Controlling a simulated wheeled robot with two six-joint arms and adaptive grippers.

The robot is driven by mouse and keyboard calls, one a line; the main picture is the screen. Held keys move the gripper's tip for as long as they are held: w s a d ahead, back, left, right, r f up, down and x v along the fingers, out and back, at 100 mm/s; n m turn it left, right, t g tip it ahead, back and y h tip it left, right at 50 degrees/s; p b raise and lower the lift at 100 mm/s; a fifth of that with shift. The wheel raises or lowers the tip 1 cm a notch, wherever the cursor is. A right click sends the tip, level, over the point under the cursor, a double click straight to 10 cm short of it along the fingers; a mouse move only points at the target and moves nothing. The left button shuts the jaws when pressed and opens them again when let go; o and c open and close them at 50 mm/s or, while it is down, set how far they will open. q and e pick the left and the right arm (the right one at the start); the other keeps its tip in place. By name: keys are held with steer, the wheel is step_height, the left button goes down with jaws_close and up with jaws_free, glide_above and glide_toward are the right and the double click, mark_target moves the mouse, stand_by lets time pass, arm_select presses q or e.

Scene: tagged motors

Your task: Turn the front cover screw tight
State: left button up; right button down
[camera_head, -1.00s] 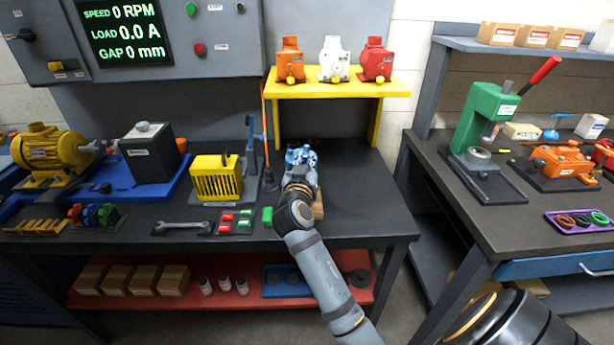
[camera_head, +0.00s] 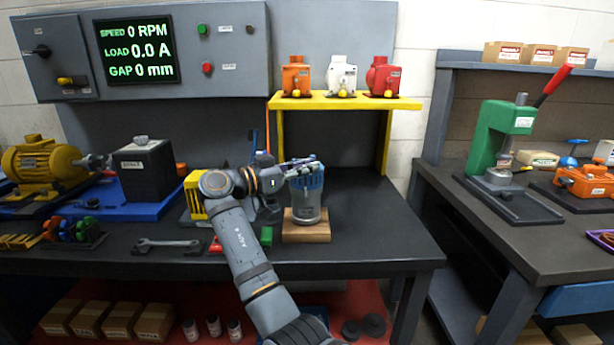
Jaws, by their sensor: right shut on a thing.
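A blue and grey motor (camera_head: 307,203) stands upright on a wooden block (camera_head: 306,232) near the middle of the bench. My right gripper (camera_head: 304,166) is at the motor's upper end, its fingers shut on a small part there that I take to be the front cover screw. The fingers hide that part, so its shape and seating cannot be made out. The right wrist lies level, coming to the motor from the left. My left gripper is not in view.
A yellow shelf (camera_head: 350,104) with orange, white and red pumps stands behind the motor. A yellow caged unit (camera_head: 191,195) is partly behind my arm. The bench right of the motor is clear.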

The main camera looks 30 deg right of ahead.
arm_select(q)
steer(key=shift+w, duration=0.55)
arm_select(e)
steer(key=shift+w+r+m+g, duration=0.15)
steer(key=shift+m+g, duration=0.45)
steer(key=shift+g, duration=0.4)
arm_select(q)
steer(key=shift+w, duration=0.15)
